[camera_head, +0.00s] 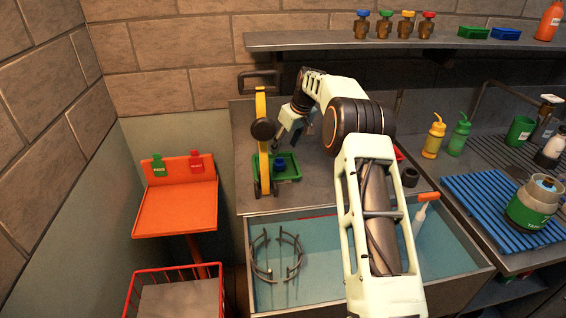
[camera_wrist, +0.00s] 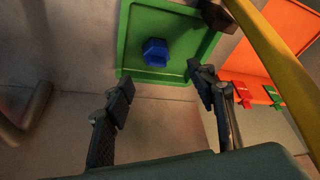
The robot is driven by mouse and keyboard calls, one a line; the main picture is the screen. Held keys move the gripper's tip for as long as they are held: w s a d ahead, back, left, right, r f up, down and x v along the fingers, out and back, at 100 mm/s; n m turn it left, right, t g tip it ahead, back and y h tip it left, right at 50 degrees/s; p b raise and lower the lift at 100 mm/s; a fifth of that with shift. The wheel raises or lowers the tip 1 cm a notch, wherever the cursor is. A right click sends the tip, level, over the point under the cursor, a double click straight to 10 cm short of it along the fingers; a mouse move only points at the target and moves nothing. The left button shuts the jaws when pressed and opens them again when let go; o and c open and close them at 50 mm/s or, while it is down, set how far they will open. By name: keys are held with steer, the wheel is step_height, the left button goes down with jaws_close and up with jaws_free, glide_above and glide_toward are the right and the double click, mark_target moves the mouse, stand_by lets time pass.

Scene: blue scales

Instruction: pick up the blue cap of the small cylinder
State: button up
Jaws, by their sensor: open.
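A small blue piece, which looks like the blue cap (camera_head: 280,163), sits in a green tray (camera_head: 293,174) on the metal counter. In the wrist view the blue cap (camera_wrist: 155,52) has a faceted shape and lies inside the raised rim of the green tray (camera_wrist: 124,45). Whether a cylinder is under it, I cannot tell. My gripper (camera_wrist: 158,82) is open and empty, its two dark fingers spread on either side of the cap's line, apart from it.
A yellow upright (camera_head: 261,140) stands close left of the tray; it crosses the wrist view's right corner (camera_wrist: 275,50). An orange stand (camera_head: 175,205) is further left. An open basin (camera_head: 330,265) lies in front. A shelf above holds several brass pieces with coloured tops, one blue (camera_head: 362,24).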

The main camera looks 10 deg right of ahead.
mark_target(280, 161)
steer(key=x, duration=0.3)
steer(key=shift+w+f, duration=0.1)
steer(key=shift+f, duration=0.25)
steer(key=shift+d+p+x, duration=0.2)
steer(key=shift+p+x, duration=0.65)
steer(key=shift+x, duration=2.05)
steer(key=c, duration=0.9)
